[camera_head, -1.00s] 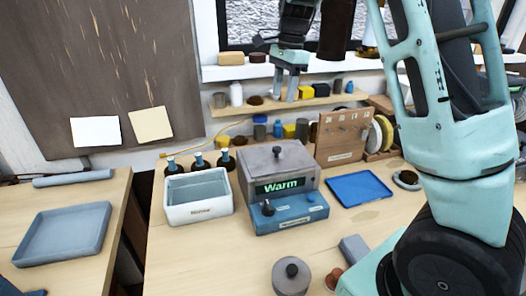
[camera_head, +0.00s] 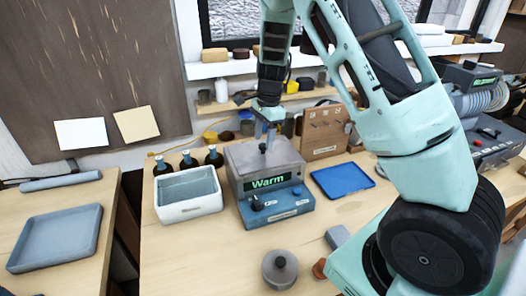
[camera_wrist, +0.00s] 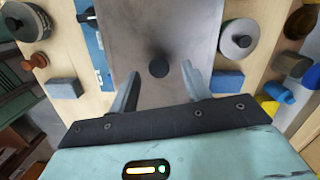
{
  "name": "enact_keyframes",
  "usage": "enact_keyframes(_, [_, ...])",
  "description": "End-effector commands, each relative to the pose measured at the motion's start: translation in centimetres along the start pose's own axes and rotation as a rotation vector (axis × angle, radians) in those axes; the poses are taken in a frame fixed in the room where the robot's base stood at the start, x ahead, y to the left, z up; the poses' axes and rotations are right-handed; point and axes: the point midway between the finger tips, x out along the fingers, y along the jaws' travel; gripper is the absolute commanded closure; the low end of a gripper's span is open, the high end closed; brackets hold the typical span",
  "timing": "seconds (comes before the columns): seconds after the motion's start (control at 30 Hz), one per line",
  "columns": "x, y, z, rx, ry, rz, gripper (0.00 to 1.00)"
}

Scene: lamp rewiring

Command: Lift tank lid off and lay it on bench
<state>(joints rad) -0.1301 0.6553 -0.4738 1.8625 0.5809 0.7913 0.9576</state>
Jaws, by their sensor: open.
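The tank is a grey box with a blue front panel (camera_head: 280,205) and a green display reading "Warm". Its flat grey lid (camera_head: 244,158) lies on top, with a small dark knob (camera_head: 263,148) at the middle. In the wrist view the lid (camera_wrist: 160,25) fills the upper centre and its round knob (camera_wrist: 158,69) shows between the fingers. My gripper (camera_head: 268,138) is above the lid, close over the knob. In the wrist view my gripper (camera_wrist: 160,88) is open, with one finger on each side of the knob and gaps between. I cannot tell the exact height.
A white rinse tub (camera_head: 190,208) stands left of the tank, with several dark bottles (camera_head: 189,160) behind it. A blue tray (camera_head: 342,180) lies to the right. A grey lidded pot (camera_head: 280,268) stands in front. Bare bench (camera_head: 215,255) lies at the front left.

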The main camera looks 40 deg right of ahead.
Motion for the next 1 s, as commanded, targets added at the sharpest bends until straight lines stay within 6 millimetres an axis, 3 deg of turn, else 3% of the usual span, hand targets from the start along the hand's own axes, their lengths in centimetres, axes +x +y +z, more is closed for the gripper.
enact_keyframes(0.2, [2.3,0.2,0.0,0.001,-0.001,0.001,0.52])
enact_keyframes(0.47, [2.6,0.1,0.0,0.001,-0.001,-0.002,0.52])
enact_keyframes(0.63, [2.6,0.1,0.0,0.001,-0.001,-0.002,0.99])
enact_keyframes(1.0, [1.9,0.0,0.1,-0.001,-0.001,-0.004,1.0])
